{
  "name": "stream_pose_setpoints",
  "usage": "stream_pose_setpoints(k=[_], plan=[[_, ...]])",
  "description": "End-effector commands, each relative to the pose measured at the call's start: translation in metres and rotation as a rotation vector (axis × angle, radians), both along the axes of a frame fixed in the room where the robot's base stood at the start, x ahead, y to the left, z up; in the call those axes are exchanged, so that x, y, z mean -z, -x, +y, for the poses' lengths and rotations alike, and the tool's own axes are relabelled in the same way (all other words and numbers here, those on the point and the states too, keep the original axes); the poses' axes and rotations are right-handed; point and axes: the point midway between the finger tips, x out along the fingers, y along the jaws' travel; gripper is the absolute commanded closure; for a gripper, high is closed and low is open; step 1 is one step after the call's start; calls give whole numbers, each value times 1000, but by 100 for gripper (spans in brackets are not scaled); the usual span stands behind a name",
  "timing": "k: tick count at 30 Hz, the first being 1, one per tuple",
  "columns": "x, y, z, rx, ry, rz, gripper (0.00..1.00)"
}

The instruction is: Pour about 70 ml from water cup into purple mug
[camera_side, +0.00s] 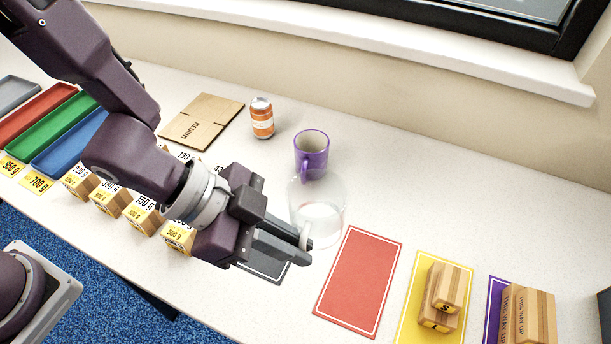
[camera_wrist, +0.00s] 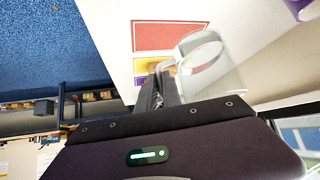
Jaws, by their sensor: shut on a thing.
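The water cup (camera_side: 318,212) is a clear glass cup with a handle, and some clear liquid shows in its lower part. My gripper (camera_side: 303,250) is shut on the cup's handle in the side view. The cup looks close to upright; whether its base touches the table I cannot tell. The cup also shows in the wrist view (camera_wrist: 212,70), beyond the fingers. The purple mug (camera_side: 312,155) stands upright on the table behind the cup, its inside pale. The clear cup's rim overlaps the mug's lower part in the picture. A corner of the mug shows in the wrist view (camera_wrist: 299,8).
An orange can (camera_side: 262,118) stands left of the mug, beside a flat cardboard piece (camera_side: 202,120). Labelled wooden blocks (camera_side: 110,200) and coloured trays (camera_side: 60,125) lie left. A red mat (camera_side: 360,282) and a yellow mat (camera_side: 411,325) with blocks lie right. The table right of the mug is clear.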

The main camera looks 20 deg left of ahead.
Motion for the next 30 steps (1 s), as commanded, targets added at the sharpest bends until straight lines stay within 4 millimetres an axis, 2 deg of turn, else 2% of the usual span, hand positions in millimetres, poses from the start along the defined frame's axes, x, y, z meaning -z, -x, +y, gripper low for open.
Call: stream_pose_setpoints(k=[8, 14, 18, 24, 30], plan=[[5, -46, 50, -207, -2, 2, 100], [5, -88, 113, -442, -4, 0, 100], [2, -113, 166, -632, -4, -3, 100], [-5, -132, 227, -839, -3, -3, 100], [-12, -139, 271, -990, -3, -3, 100]])
